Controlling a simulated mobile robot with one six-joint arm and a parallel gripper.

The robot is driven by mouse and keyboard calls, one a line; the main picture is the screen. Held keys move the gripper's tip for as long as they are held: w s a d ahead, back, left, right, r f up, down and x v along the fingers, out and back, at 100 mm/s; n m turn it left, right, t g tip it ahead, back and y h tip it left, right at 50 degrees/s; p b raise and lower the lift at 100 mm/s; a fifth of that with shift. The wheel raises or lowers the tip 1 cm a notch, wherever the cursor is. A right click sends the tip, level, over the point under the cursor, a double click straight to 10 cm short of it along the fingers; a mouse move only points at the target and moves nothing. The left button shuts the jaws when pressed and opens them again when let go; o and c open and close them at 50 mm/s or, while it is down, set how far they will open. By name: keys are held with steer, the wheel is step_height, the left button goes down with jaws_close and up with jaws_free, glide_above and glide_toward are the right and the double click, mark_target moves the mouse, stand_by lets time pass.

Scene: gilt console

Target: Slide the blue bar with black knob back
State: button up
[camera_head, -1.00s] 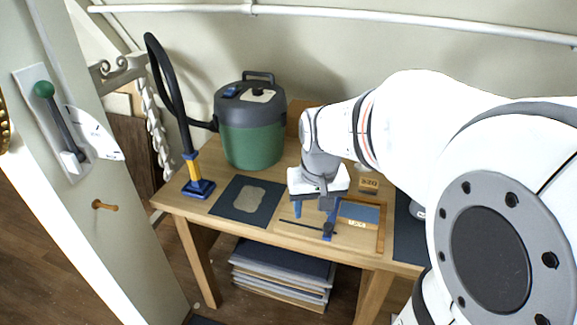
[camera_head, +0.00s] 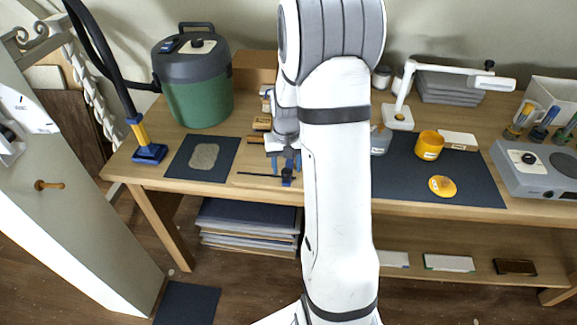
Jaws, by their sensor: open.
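The blue bar's black knob (camera_head: 287,181) shows at the front of a wooden board (camera_head: 245,180) on the table, just left of my arm. A thin dark slot or rod (camera_head: 258,175) runs left from it. Only a small part of the blue bar shows behind the knob; my gripper and arm hide the rest. My gripper (camera_head: 284,163) points down with its blue fingers apart, just behind and above the knob. I cannot tell whether a finger touches the bar.
A green canister (camera_head: 198,100) and a blue-footed upright tool (camera_head: 149,153) stand to the left. A dark mat (camera_head: 203,158) lies between them and the board. On the right are a mat (camera_head: 400,175), an orange cup (camera_head: 429,146), an orange disc (camera_head: 442,186) and a grey device (camera_head: 550,170).

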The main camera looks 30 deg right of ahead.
steer(key=shift+f, duration=0.7)
jaws_close()
